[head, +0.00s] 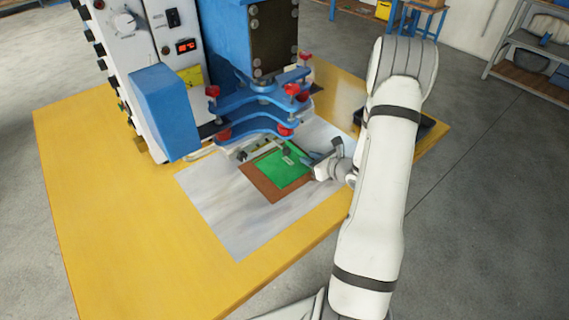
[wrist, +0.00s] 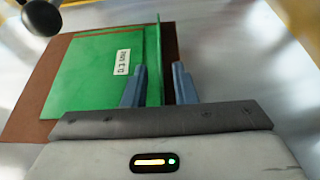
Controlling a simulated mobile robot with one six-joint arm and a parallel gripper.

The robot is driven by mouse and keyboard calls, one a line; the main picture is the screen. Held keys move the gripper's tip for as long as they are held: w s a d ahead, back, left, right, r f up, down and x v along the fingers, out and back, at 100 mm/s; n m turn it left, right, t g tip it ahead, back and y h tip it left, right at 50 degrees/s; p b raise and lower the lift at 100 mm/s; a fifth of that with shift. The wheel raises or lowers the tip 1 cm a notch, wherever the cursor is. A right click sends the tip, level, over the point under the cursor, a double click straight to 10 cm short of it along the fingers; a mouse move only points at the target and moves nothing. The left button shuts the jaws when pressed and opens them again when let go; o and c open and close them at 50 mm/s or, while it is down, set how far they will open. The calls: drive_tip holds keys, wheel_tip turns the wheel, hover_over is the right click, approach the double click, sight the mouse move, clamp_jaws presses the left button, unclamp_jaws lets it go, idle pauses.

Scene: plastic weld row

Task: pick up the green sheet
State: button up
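The green sheet (head: 276,172) lies on a brown square board (head: 262,186) on the bench, below the blue press. In the wrist view the green sheet (wrist: 88,72) is flat with a small white printed label, and a narrow green lip stands up along its right edge. My gripper (wrist: 159,66) is open, one finger on each side of that lip, with a gap showing between the lip and the right finger. Whether the left finger touches the lip I cannot tell. In the head view my gripper (head: 322,160) is at the sheet's right edge. The lip's near end is hidden by my gripper.
The blue press arms with red knobs (head: 262,118) hang just behind and above the sheet. A pale metal plate (head: 240,225) lies under the board on the yellow bench (head: 110,240). A dark tray (head: 425,125) is at the back right. The bench's front left is clear.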

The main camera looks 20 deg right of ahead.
clamp_jaws()
drive_tip(key=shift+r, duration=0.15)
